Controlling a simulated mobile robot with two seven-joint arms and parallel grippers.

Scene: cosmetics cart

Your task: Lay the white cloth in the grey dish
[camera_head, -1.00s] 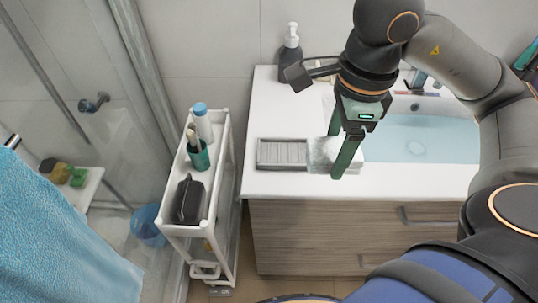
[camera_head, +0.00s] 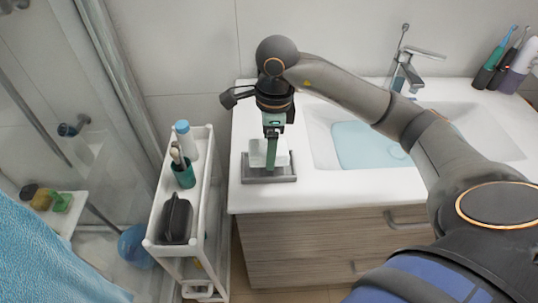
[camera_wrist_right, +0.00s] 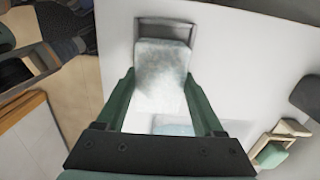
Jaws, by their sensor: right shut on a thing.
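The white cloth (camera_head: 257,153) is a pale block-like piece between the fingers of my right gripper (camera_head: 271,160). In the right wrist view the cloth (camera_wrist_right: 162,65) lies between the two green fingers (camera_wrist_right: 160,108). The grey dish (camera_head: 262,180) is a shallow rectangular tray on the white counter. The cloth is over the dish and hides much of its inside; whether it touches the bottom I cannot tell. The dish's far end (camera_wrist_right: 165,22) shows beyond the cloth in the wrist view. My left gripper is not in view.
A basin (camera_head: 365,145) with bluish water is right of the dish, with a tap (camera_head: 405,75) behind it. Toothbrushes and bottles stand at the far right. A white cart (camera_head: 207,185) with a bottle, cup and dark bag stands left of the counter.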

